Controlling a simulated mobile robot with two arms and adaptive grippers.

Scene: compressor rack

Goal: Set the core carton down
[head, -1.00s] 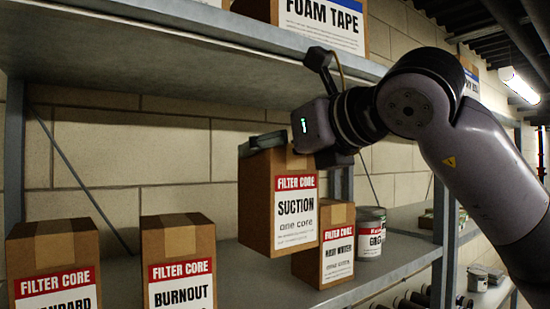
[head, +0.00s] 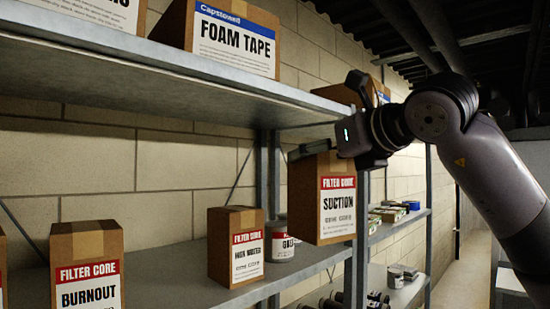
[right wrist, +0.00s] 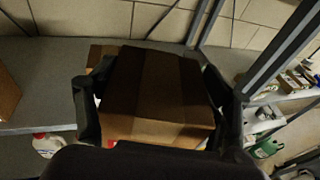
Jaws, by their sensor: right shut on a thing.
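The brown core carton labelled FILTER CORE SUCTION (head: 338,212) hangs upright in my right gripper (head: 335,152), in the head view. The fingers are shut on the sides of its upper part. In the right wrist view the carton's taped top (right wrist: 157,85) sits between the two fingers (right wrist: 155,72). The carton is in front of the rack's upright post, at the right end of the middle shelf (head: 180,284). I cannot tell how far its base is from the shelf edge. My left gripper is not in view.
On the middle shelf stand a FILTER CORE BURNOUT carton (head: 88,270), a HIGH WATER carton (head: 236,245) and a round tin (head: 278,242). The upper shelf (head: 200,75) carries a FOAM TAPE box (head: 232,40). Bare shelf shows between the BURNOUT and HIGH WATER cartons.

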